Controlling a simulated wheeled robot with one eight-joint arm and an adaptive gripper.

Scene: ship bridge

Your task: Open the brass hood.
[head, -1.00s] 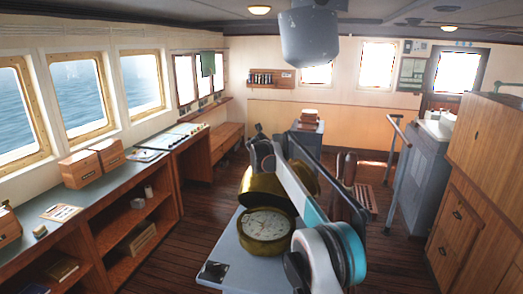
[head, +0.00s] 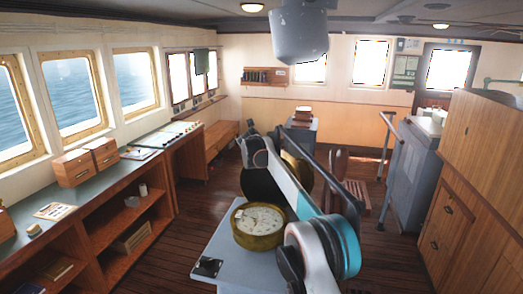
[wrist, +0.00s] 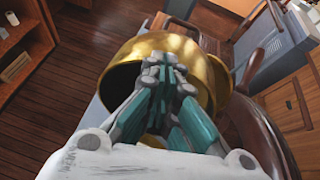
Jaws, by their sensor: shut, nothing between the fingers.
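The brass hood (head: 297,172) stands tipped back behind the compass in the head view, partly hidden by my arm. Its dark inside faces the camera. The compass (head: 260,222), a round pale dial in a brass bowl, is uncovered on a grey pedestal top. In the wrist view the shiny hood (wrist: 192,50) fills the middle, with its dark opening at the left. My gripper (wrist: 163,65) is shut and empty, with its fingertips in front of the hood. I cannot tell whether they touch it.
A long counter (head: 100,190) with wooden boxes and shelves runs along the left windows. Wooden cabinets (head: 470,190) stand at the right, with a grey console (head: 412,165) and handrails behind. Wooden floor is open between counter and pedestal.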

